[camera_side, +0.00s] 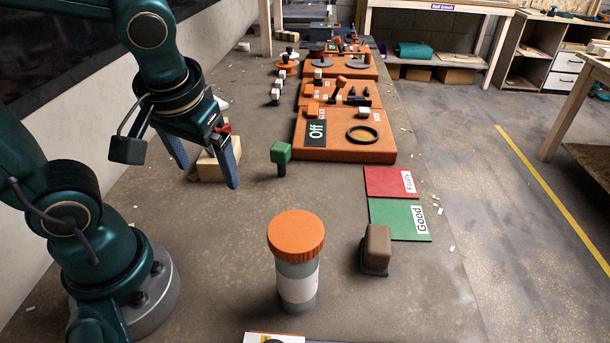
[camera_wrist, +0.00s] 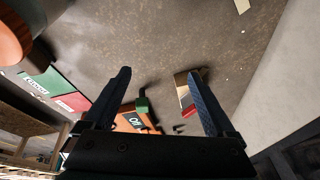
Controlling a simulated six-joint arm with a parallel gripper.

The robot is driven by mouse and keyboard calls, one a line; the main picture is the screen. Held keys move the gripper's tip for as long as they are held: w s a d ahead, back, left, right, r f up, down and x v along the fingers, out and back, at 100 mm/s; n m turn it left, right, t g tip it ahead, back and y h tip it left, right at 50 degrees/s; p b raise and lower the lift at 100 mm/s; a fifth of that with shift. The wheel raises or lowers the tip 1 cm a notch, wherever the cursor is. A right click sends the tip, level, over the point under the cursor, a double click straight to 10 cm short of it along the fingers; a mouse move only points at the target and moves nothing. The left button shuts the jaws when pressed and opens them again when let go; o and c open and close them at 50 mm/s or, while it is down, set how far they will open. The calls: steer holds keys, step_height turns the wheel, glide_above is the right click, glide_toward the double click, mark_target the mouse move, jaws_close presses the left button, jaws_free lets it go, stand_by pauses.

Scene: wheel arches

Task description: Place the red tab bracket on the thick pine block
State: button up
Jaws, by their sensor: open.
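The pine block (camera_side: 211,168) stands on the bench behind my gripper's fingers in the side view. It also shows in the wrist view (camera_wrist: 181,81), partly covered by the right finger. A red piece, which looks like the red tab bracket (camera_side: 225,129), shows at the top of the block, partly hidden by my gripper. In the wrist view the red piece (camera_wrist: 187,111) appears against the block beside the right finger. I cannot tell exactly how it rests. My gripper (camera_side: 209,176) is open, its fingers (camera_wrist: 160,74) spread wide with nothing seen held between them.
A green-topped black peg (camera_side: 281,153) stands right of my gripper. Orange panels (camera_side: 343,154) run behind it. Red (camera_side: 386,181) and green (camera_side: 392,218) labelled mats lie to the right. An orange-capped jar (camera_side: 297,262) and brown block (camera_side: 377,246) stand in front.

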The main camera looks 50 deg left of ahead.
steer(key=shift+s+d+r+m+t+h, duration=0.1)
steer(key=shift+d+r+m+t+h, duration=0.25)
steer(key=shift+d+m+t+h, duration=0.35)
steer(key=shift+s+d+r+m+t+h, duration=0.15)
steer(key=shift+d+r+m+t+h, duration=0.25)
steer(key=shift+d+m, duration=0.55)
steer(key=shift+s+d+r+m+t+h, duration=0.1)
steer(key=shift+d+r+m+t+h, duration=0.3)
steer(key=shift+m, duration=0.65)
